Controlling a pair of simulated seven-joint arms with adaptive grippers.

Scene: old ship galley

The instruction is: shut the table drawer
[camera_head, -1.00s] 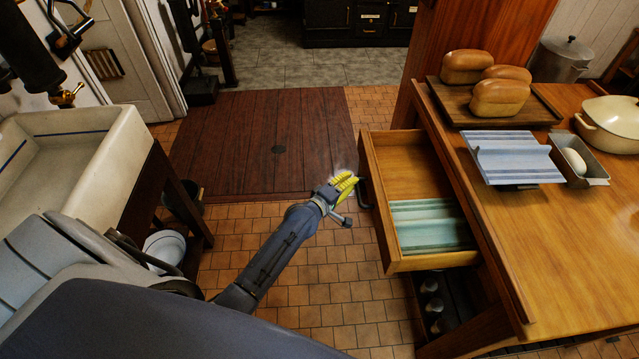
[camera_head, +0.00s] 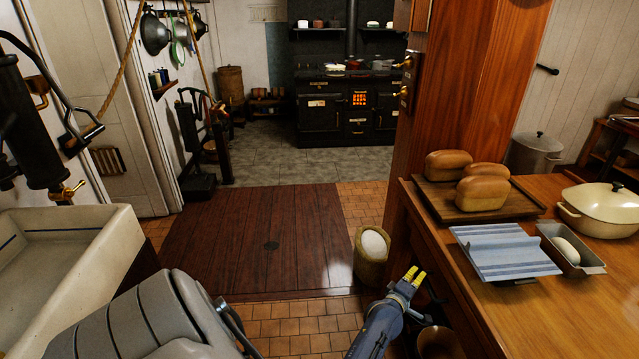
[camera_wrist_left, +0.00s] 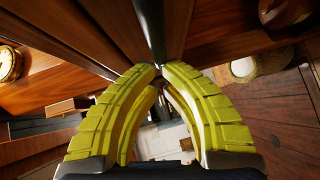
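The wooden table (camera_head: 590,290) stands at the right in the head view. Its drawer no longer shows sticking out; no open interior is visible along the table's left side, and the drawer front is seen too steeply to tell whether it is fully flush. My left gripper (camera_head: 414,276) is beside that side, with yellow fingers close together. In the left wrist view the fingertips (camera_wrist_left: 157,70) meet or nearly meet, with nothing clearly held. A dark bar (camera_wrist_left: 150,30), perhaps the drawer handle, runs just beyond them by brown wood panels. My right gripper is not in view.
On the table are a board (camera_head: 440,199) with loaves, a striped cloth (camera_head: 500,252), a tin (camera_head: 580,262) and a cream pot (camera_head: 600,212). A sack (camera_head: 371,262) stands on the floor by the table. A sink (camera_head: 105,255) is at left.

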